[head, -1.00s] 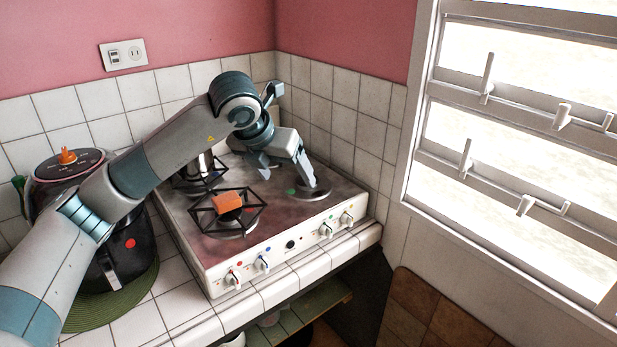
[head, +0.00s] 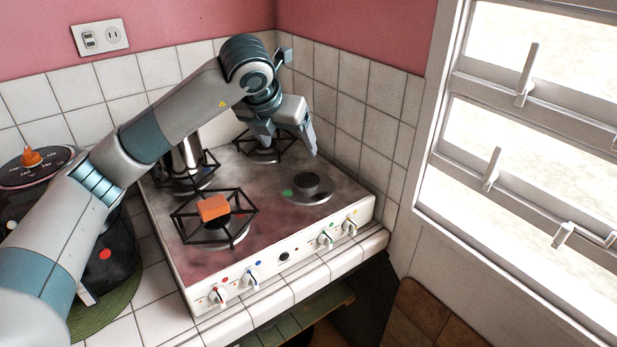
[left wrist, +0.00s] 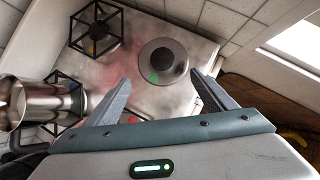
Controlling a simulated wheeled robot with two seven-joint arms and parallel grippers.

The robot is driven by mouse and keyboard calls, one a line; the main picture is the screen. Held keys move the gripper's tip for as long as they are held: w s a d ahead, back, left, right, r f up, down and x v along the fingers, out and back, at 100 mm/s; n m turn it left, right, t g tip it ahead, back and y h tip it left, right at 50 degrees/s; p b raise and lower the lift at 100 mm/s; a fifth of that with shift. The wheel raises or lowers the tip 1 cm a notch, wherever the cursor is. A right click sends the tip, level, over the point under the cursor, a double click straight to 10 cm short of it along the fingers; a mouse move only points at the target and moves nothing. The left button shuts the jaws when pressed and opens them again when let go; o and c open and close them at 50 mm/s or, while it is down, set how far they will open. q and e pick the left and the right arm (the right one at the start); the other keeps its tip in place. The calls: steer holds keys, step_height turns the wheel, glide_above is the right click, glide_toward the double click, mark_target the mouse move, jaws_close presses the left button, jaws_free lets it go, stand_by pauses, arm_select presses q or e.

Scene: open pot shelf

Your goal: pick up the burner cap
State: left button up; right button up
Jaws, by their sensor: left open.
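The burner cap (head: 306,182) is a dark, round disc on the front right burner of the stove, which has no grate over it. It also shows in the left wrist view (left wrist: 163,56), just beyond the fingertips and roughly centred between them. My left gripper (head: 291,145) is open and empty, with its fingers spread above and behind the cap in the head view. The left wrist view shows clear space between the fingers (left wrist: 161,82) and the cap apart from both. My right gripper is not in view.
An orange block (head: 213,207) sits on the front left grate. A metal pot (head: 188,150) stands on the back left grate, beside my left finger in the wrist view. A black cooker (head: 110,245) stands left of the stove. Tiled walls close off the back and right.

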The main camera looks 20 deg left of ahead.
arm_select(q)
steer(key=shift+s, duration=0.1)
steer(key=p, duration=0.6)
glide_toward(306, 179)
steer(key=shift+w+a+f, duration=0.15)
steer(key=shift+w+f, duration=0.1)
steer(key=shift+w, duration=0.4)
steer(key=shift+w+f, duration=0.25)
steer(key=shift+f, duration=0.3)
steer(key=shift+w+d+f+p, duration=0.2)
steer(key=shift+w+f+p, duration=0.1)
steer(key=shift+f+p, duration=0.6)
steer(key=p+x, duration=0.2)
steer(key=shift+w+d+f, duration=0.1)
steer(key=shift+f, duration=0.15)
steer(key=shift+w+f, duration=0.2)
steer(key=shift+f, duration=0.2)
